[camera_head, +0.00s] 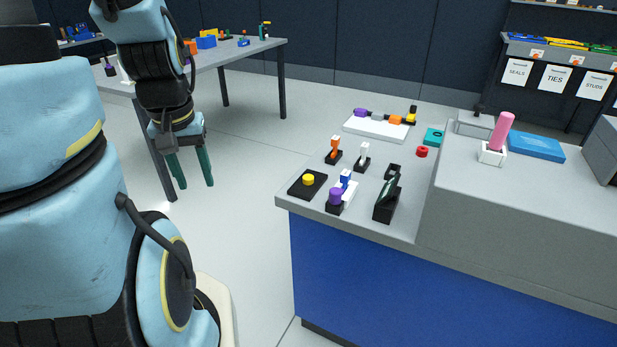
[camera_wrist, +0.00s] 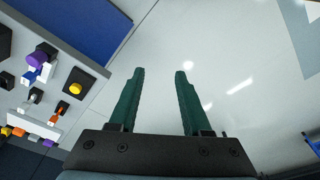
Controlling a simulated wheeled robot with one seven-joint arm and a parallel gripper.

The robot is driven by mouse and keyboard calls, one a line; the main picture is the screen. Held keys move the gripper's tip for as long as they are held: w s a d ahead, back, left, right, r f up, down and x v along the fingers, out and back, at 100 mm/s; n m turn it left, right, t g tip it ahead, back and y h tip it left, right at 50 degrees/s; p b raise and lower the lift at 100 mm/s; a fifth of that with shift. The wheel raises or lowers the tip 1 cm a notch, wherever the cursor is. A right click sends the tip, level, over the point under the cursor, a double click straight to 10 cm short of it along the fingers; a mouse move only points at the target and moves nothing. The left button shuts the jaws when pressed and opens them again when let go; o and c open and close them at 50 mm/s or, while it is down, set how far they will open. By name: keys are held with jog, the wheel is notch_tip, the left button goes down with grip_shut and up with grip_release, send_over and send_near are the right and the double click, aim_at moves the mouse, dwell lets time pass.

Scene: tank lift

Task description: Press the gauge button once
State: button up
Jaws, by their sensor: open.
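What looks like the gauge button is a yellow round cap (camera_head: 308,179) on a flat black base (camera_head: 299,190), at the near left corner of the grey bench top (camera_head: 405,232). The yellow cap also shows at the left of the wrist view (camera_wrist: 75,88). My gripper (camera_head: 196,185) hangs over the open floor to the left of the bench, fingers pointing down, apart from the button. Its two green fingers are spread with nothing between them in the wrist view (camera_wrist: 158,74).
A purple knob (camera_head: 336,196), a black stand (camera_head: 386,203), an orange-topped piece (camera_head: 334,150) and a white-topped piece (camera_head: 363,156) stand near the button. A white tray (camera_head: 376,128) lies behind. Another table (camera_head: 262,55) stands at back left. The floor between is clear.

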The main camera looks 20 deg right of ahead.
grip_shut()
dwell(1.4)
